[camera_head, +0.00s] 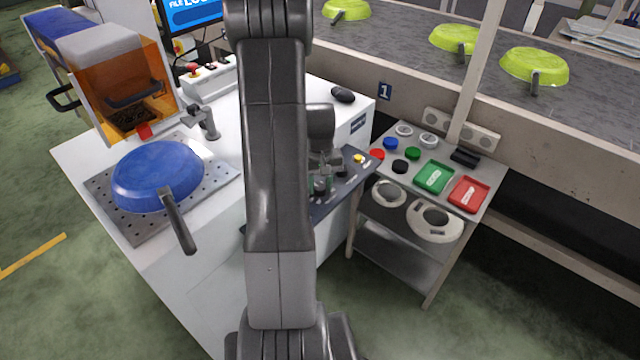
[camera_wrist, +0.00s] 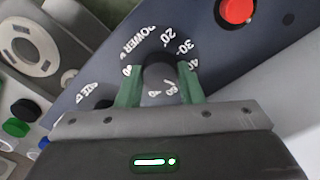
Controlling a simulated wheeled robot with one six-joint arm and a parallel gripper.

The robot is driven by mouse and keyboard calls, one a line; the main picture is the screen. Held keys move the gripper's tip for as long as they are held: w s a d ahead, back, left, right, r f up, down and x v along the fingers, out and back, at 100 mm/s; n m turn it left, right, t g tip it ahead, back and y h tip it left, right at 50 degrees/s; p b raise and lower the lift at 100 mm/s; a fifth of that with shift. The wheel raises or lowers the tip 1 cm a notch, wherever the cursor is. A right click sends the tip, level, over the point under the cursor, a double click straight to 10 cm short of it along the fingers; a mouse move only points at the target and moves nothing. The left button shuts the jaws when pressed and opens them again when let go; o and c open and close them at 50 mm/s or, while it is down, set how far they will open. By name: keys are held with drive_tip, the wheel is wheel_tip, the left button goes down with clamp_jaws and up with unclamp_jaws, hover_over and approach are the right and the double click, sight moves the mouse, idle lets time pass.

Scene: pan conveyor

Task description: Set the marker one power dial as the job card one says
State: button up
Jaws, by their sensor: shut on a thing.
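The power dial (camera_wrist: 160,72) is a dark round knob on the dark control panel, ringed by white print reading "POWER %", "20", "30" and "40". More figures at its lower side are partly hidden. My gripper (camera_wrist: 160,88) is shut on the dial, with a green finger on each side of it. The dial's pointer is not clear to me. In the head view my gripper (camera_head: 322,184) is at the control panel (camera_head: 282,208), partly behind my own arm. I cannot make out a job card.
A red button (camera_wrist: 236,11) is near the dial. A blue pan (camera_head: 150,172) lies on a perforated plate at left, beside an orange-windowed machine (camera_head: 135,85). A side table (camera_head: 400,178) holds coloured discs, a green tray and a red tray. Green pans (camera_head: 535,63) ride the conveyor.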

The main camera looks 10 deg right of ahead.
sight(320, 186)
drive_tip(key=m, duration=0.3)
drive_tip(key=shift+m, duration=2.3)
drive_tip(key=o, duration=1)
drive_tip(key=shift+c, duration=0.2)
wheel_tip(320, 186, up, 14)
drive_tip(key=p, duration=0.1)
drive_tip(key=shift+p, duration=0.3)
drive_tip(key=shift+f, duration=0.15)
wheel_tip(320, 186, down, 14)
drive_tip(key=shift+r+b, duration=0.15)
drive_tip(key=shift+b, duration=0.7)
